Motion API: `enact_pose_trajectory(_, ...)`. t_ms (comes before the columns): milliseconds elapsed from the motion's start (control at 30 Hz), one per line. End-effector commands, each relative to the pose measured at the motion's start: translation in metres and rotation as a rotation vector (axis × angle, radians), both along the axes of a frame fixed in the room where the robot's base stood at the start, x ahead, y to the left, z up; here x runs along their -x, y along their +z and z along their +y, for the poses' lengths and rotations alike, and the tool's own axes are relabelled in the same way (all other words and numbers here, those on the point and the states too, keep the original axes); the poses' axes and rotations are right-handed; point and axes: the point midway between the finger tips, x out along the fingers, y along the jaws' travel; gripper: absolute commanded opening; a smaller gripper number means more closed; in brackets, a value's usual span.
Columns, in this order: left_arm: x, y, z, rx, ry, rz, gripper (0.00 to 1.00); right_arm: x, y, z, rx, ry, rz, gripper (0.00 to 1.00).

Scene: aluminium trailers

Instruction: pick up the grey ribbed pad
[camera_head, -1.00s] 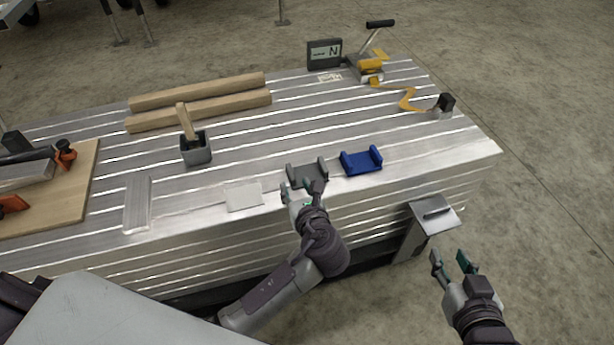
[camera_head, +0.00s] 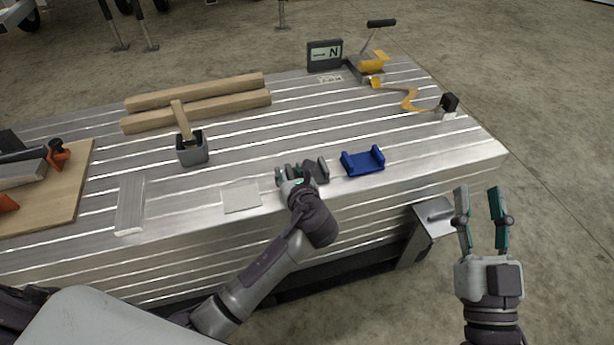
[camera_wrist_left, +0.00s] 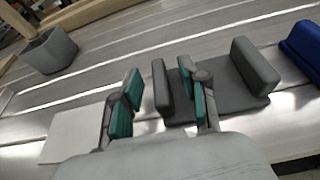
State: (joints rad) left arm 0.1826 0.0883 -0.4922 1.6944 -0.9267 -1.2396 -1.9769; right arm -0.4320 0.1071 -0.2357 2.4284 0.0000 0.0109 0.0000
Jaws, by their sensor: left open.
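The grey ribbed pad (camera_head: 318,172), a flat base with two upright walls, lies near the front edge of the silver slatted deck (camera_head: 240,145), left of a similar blue piece (camera_head: 363,162). My left gripper (camera_head: 287,174) is open at its left side and partly hides it. In the left wrist view, the left gripper's green-padded fingers (camera_wrist_left: 158,100) stand apart, with the pad's left wall (camera_wrist_left: 162,88) showing between them. The pad's right wall (camera_wrist_left: 255,68) is outside the fingers. I cannot tell whether they touch it. My right gripper (camera_head: 482,218) is open and empty, in front of the deck at the right.
A pale square plate (camera_head: 241,197) lies just left of the left gripper. A flat metal strip (camera_head: 131,205), a grey holder (camera_head: 192,154) with a wooden handle and wooden beams (camera_head: 200,108) are further left. A dark display (camera_head: 325,55) and a yellow tool (camera_head: 372,65) stand behind.

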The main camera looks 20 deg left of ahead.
Motion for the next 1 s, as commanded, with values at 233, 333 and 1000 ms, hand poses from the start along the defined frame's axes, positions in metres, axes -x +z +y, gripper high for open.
enact_pose_trajectory(233,-0.0029,-0.0005,0.0021,0.000,0.000,0.000,0.44,0.0030,0.0066,0.0002,-0.012,0.003,-0.040,0.40)
enact_pose_trajectory(333,-0.0027,-0.0006,0.0021,0.000,0.000,0.000,0.42,0.0030,0.0065,0.0002,-0.011,0.003,-0.039,0.40)
enact_pose_trajectory(1000,-0.0026,0.0003,0.0019,0.000,0.000,-0.001,0.00,0.0025,0.0062,0.0003,-0.010,0.003,-0.035,0.40)
